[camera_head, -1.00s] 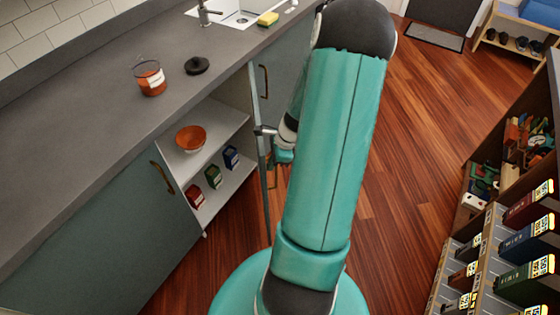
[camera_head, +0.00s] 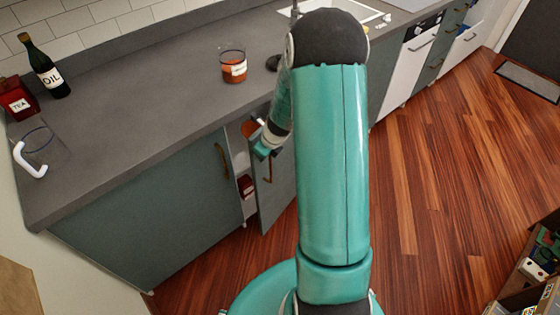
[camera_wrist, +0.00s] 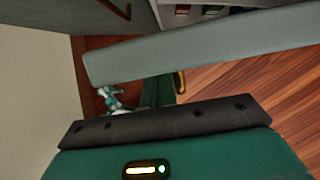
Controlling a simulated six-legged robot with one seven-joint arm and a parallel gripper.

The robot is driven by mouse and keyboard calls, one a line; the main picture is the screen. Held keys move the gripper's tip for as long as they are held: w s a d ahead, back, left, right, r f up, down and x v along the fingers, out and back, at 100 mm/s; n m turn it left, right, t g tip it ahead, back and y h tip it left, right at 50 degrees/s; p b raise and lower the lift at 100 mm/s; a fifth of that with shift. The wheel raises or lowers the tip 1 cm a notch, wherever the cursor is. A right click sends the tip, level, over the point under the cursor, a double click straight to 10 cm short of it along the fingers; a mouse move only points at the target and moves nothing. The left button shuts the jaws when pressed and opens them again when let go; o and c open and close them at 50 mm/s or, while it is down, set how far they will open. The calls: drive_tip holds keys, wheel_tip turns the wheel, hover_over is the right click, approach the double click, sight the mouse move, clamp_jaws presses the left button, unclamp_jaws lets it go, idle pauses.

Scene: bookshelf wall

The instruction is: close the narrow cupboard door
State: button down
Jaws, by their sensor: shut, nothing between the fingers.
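The narrow cupboard door (camera_head: 279,192) is grey-green with a brass handle and stands partly open. A narrow gap at its left shows the shelves inside. My gripper (camera_head: 257,141) is shut and empty, near the top of the door by its free edge. I cannot tell whether it touches the door; my arm hides the door's right part. In the wrist view the door's edge (camera_wrist: 200,46) crosses the picture as a pale band beyond the dark gripper body, with the brass handle below it. The fingertips are not clear there.
The wide cupboard door (camera_head: 150,210) at left is shut. On the counter (camera_head: 150,120) stand a glass jar (camera_head: 233,68), an oil bottle (camera_head: 45,70), a red tea tin (camera_head: 18,98) and a clear mug (camera_head: 35,145). A red box (camera_head: 246,186) shows in the gap.

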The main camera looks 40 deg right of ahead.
drive_tip(key=w+a+m, duration=0.1)
drive_tip(key=w+a, duration=0.1)
drive_tip(key=w, duration=0.4)
drive_tip(key=shift+w+m+h, duration=0.3)
drive_tip(key=shift+w, duration=0.05)
drive_tip(key=shift+s, duration=0.15)
